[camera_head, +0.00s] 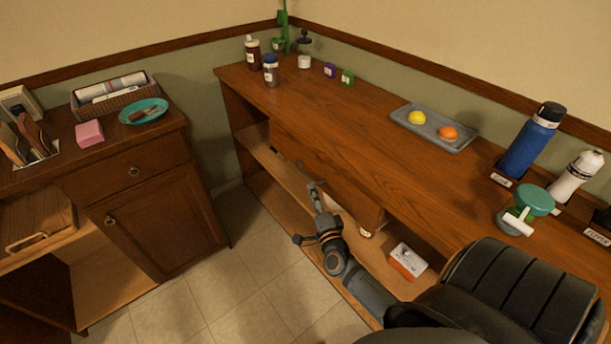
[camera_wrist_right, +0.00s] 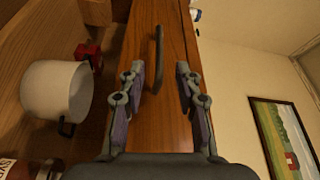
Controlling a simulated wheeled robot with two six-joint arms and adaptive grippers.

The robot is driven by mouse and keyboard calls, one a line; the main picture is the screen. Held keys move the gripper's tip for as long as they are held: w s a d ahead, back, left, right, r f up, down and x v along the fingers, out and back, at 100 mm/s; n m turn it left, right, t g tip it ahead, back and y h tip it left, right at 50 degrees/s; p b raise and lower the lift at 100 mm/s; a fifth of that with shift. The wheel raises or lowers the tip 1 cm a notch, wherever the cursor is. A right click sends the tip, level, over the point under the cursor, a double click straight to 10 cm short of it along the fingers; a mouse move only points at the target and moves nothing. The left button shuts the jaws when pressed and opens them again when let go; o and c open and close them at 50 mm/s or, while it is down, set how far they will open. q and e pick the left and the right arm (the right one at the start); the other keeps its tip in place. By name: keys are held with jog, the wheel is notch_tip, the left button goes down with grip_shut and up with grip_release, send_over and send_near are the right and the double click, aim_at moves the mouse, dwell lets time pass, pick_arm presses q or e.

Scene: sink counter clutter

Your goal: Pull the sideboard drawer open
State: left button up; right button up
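The long wooden sideboard (camera_head: 400,160) runs along the right-hand wall, with a drawer front (camera_head: 325,172) below its top. In the right wrist view the drawer front (camera_wrist_right: 168,25) carries a dark bar handle (camera_wrist_right: 158,50), and the drawer looks shut. My right gripper (camera_head: 312,187) is in front of this drawer. The right wrist view shows the gripper (camera_wrist_right: 160,72) open, its two fingers apart on either side of the handle's line. The handle lies between and slightly beyond the fingertips; contact cannot be told. My left gripper is not in view.
An open shelf below holds a white pot (camera_wrist_right: 58,92), a red object (camera_wrist_right: 90,54) and a white-and-orange box (camera_head: 408,261). Bottles and a grey tray (camera_head: 434,128) stand on the sideboard top. A cabinet (camera_head: 160,215) stands at left; tiled floor (camera_head: 240,290) is clear between.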

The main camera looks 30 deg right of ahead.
aim_at(305, 173)
jog(key=x, duration=0.9)
jog(key=shift+w, duration=0.2)
jog(key=shift+c, duration=0.3)
grip_shut()
